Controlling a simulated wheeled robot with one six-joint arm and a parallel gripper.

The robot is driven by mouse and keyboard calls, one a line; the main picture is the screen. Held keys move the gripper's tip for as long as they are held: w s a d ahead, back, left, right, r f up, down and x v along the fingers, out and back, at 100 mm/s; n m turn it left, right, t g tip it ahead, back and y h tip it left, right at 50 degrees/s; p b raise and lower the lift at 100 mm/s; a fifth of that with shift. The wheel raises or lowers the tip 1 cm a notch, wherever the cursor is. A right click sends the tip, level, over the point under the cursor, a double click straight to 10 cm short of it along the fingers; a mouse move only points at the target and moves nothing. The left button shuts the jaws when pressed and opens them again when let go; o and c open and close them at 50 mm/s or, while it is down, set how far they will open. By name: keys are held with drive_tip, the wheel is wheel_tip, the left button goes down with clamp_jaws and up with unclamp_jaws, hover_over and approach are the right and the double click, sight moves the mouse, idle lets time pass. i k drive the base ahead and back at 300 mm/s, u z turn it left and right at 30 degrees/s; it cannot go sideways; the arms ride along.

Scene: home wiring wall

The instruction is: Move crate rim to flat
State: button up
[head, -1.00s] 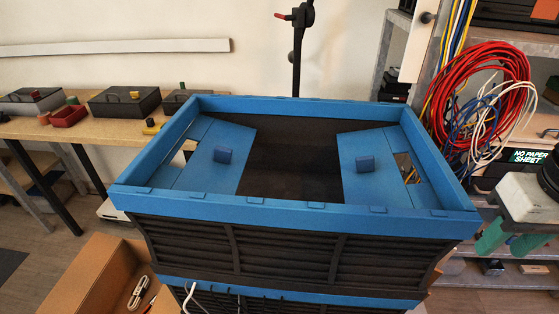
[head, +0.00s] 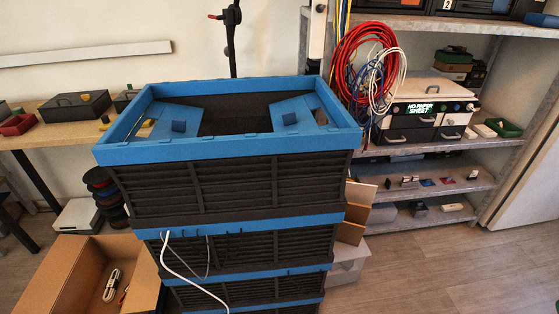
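The black slatted crate (head: 235,188) stands upright on top of a stack, left of centre in the head view. Its blue rim (head: 240,147) runs around the top and stands up as a raised frame. Two blue flaps, the left one (head: 165,125) and the right one (head: 300,117), lie inside the rim, each with a small blue tab. The dark inside shows between them. My gripper is not in view.
More crates (head: 262,258) are stacked below, with a white cable hanging in front. An open cardboard box (head: 60,268) stands at lower left. A workbench (head: 60,133) is at left. Metal shelves (head: 440,165) with coiled cables (head: 358,60) are at right. The floor (head: 440,270) at lower right is clear.

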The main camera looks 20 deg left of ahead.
sight(274, 156)
drive_tip(key=u, duration=0.8)
drive_tip(key=i, duration=0.6)
drive_tip(key=u, duration=0.2)
